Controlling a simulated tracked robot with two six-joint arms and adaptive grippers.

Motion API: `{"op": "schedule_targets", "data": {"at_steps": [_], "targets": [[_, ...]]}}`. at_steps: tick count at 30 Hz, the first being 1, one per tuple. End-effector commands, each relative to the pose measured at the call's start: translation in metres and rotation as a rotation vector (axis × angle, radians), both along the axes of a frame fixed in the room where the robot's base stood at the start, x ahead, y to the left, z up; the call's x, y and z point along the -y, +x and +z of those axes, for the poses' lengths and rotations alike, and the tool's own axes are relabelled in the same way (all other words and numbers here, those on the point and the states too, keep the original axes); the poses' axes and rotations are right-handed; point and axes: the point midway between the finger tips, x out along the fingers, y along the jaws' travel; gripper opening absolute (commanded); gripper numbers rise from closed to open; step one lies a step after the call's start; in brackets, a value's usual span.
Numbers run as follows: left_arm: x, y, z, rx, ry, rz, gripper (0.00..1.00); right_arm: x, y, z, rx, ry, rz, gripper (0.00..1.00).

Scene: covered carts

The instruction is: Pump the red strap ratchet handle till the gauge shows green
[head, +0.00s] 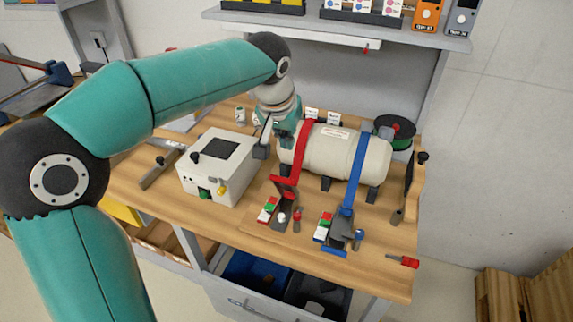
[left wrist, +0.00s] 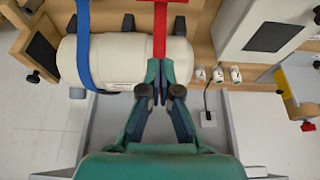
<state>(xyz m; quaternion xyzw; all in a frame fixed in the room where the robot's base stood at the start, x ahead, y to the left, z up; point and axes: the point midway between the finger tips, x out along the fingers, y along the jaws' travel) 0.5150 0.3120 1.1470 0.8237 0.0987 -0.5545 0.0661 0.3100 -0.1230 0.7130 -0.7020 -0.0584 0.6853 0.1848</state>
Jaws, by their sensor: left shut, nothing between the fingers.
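A cream cylinder (head: 335,152) lies on the wooden bench, crossed by a red strap (head: 304,145) and a blue strap (head: 357,165). The red strap runs down to a dark ratchet with a red handle (head: 285,181) on the bench. A small red, green and white gauge (head: 268,209) stands beside it; its reading is too small to tell. My left gripper (head: 284,140) is shut and empty at the cylinder's far left side, away from the ratchet. In the left wrist view its fingertips (left wrist: 160,98) are close to the red strap (left wrist: 160,30); contact cannot be told. My right gripper is not in view.
A white box (head: 222,170) with knobs stands left of the red ratchet. The blue strap's ratchet (head: 341,229) and second gauge (head: 323,229) sit to the right. A dark spool (head: 397,131) stands behind. A shelf (head: 340,27) overhangs the bench.

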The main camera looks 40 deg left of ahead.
Motion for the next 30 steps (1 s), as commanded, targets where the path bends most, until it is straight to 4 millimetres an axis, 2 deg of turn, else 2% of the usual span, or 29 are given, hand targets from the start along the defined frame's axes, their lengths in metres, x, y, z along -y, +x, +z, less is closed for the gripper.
{"op": "schedule_targets", "data": {"at_steps": [3,7,15,30], "targets": [[-0.002,0.009,-0.026,-0.007,0.001,-0.001,0.0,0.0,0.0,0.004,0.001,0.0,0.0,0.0],[-0.003,0.017,-0.049,-0.004,0.0,-0.002,0.0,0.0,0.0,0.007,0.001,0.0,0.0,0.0],[0.004,-0.008,-0.064,-0.001,-0.001,-0.004,0.0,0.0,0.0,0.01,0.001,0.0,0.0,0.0],[0.006,-0.013,-0.068,0.0,0.0,-0.004,0.0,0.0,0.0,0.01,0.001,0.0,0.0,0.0]]}}
